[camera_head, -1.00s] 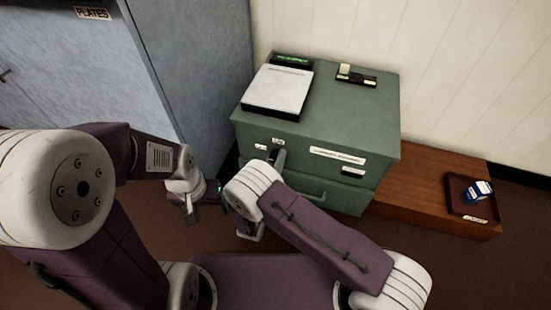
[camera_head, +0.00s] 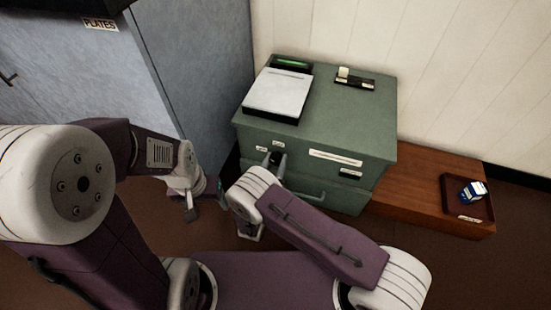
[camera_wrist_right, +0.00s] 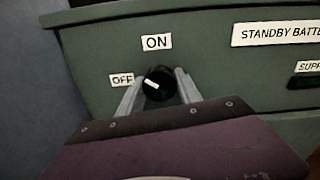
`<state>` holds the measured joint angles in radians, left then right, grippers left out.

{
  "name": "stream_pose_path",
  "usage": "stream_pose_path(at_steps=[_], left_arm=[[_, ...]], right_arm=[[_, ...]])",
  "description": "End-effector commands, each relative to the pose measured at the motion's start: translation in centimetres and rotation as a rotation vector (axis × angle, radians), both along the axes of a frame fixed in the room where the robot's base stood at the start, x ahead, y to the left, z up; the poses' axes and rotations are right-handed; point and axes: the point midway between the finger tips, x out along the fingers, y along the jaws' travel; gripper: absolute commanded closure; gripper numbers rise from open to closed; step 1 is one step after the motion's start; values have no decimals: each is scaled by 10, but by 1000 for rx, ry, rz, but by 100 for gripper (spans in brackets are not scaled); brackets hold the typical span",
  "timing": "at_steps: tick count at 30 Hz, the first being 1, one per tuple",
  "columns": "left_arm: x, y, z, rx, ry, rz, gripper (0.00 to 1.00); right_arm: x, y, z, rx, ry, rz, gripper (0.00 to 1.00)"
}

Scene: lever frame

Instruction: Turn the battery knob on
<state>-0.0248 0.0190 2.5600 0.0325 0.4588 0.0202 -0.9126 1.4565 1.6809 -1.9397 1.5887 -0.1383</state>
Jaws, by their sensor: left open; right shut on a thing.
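The battery knob (camera_wrist_right: 160,90) is a round black knob with a white mark, on the front of a green cabinet (camera_head: 310,142). In the right wrist view an ON label (camera_wrist_right: 156,42) is above it and an OFF label (camera_wrist_right: 122,79) is at its left. The white mark slants from lower right to upper left, its upper end on the OFF side. My right gripper (camera_head: 274,160) is shut on the knob, one finger at each side. My left gripper (camera_head: 207,197) is open and empty, left of the cabinet.
A white-topped device (camera_head: 278,92) and a small black item (camera_head: 355,80) lie on the cabinet top. A grey-blue locker (camera_head: 190,70) stands at the left. A low wooden bench (camera_head: 415,190) at the right holds a tray (camera_head: 483,211) with a blue-and-white box (camera_head: 473,191).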

Motion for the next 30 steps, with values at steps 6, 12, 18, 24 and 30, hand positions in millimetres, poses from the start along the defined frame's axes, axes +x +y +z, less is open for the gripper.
stream_pose_path(at_steps=[6, 12, 18, 24, 30], left_arm=[[0, 0, 11, 0, 0, 0, 29], [0, 0, 18, 0, 0, 0, 29], [0, 0, 25, 0, 0, 0, 29], [0, 0, 30, 0, 0, 0, 29], [0, 0, 33, 0, 0, 0, 29]], right_arm=[[-1, 0, 1, 193, -61, 1, 99], [-1, 0, 1, 373, -119, 2, 99], [-1, 1, 0, 545, -174, 1, 99], [-1, 1, 0, 691, -221, 2, 99], [-1, 1, 0, 798, -257, 1, 99]])
